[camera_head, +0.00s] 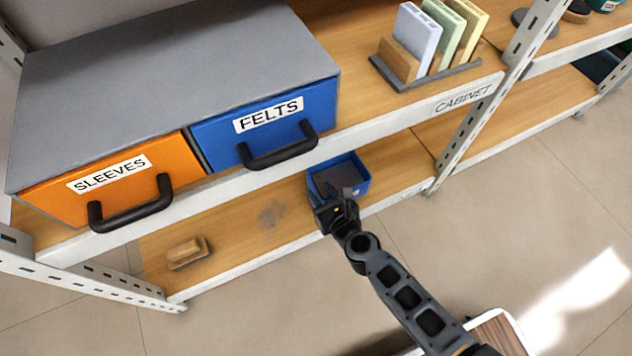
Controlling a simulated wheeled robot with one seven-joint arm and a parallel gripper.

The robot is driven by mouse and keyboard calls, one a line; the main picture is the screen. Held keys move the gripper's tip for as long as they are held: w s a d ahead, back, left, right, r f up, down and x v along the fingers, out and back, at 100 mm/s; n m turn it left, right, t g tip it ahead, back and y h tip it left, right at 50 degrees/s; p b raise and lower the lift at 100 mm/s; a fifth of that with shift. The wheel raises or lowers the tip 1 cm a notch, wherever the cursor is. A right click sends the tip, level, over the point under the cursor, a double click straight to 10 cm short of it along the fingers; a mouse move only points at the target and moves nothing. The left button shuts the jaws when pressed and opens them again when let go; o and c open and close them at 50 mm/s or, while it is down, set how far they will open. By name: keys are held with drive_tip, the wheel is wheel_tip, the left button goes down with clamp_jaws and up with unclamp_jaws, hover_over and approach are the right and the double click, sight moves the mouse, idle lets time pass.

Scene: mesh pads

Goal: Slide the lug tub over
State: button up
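A small blue open-topped tub (352,164), likely the lug tub, stands on the lower wooden shelf, below the drawer unit. Its inside looks dark, and the contents cannot be made out. My gripper (335,205) is at the tub's near side, with its dark fingers overlapping the tub's front wall in the picture. My arm reaches up from the lower right. The fingertips blend with the dark inside of the tub, so I cannot tell whether they are open or shut, or touching it.
A wooden block or brush (187,252) lies left on the lower shelf (235,240), with a dark smudge between it and the tub. Above are an orange SLEEVES drawer (115,190) and a blue FELTS drawer (262,128). A white post (480,120) stands right.

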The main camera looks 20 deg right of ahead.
drive_tip(key=shift+v, duration=1.55)
